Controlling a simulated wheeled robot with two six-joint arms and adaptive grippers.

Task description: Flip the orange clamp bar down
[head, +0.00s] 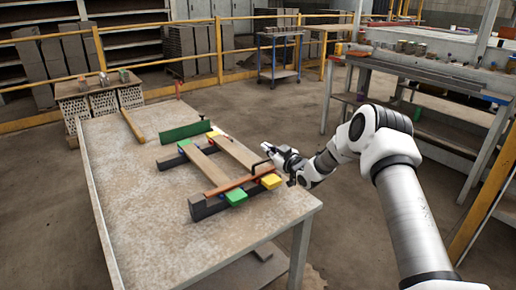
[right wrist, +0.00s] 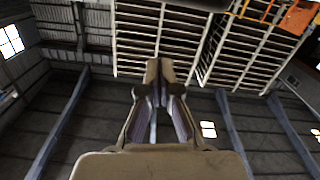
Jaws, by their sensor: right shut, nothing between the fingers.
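The orange clamp bar (head: 230,186) lies low across the near ends of two wooden boards, on a dark frame (head: 208,207) on the table. A thin dark bracket or handle stands near its right end; I cannot tell what it belongs to. My right gripper (head: 266,148) is at the right side of the frame, just beyond and above the bar's right end. I cannot tell whether it touches anything. In the right wrist view its fingers (right wrist: 157,68) are shut together and empty, with only the roof behind them. My left gripper is not in view.
Green and yellow blocks (head: 236,196) sit at the frame's near side. A green plate (head: 186,132) stands behind it. A loose wooden strip (head: 133,126) lies at the table's back left. The table's (head: 150,230) left and front are clear. A workbench stands at right.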

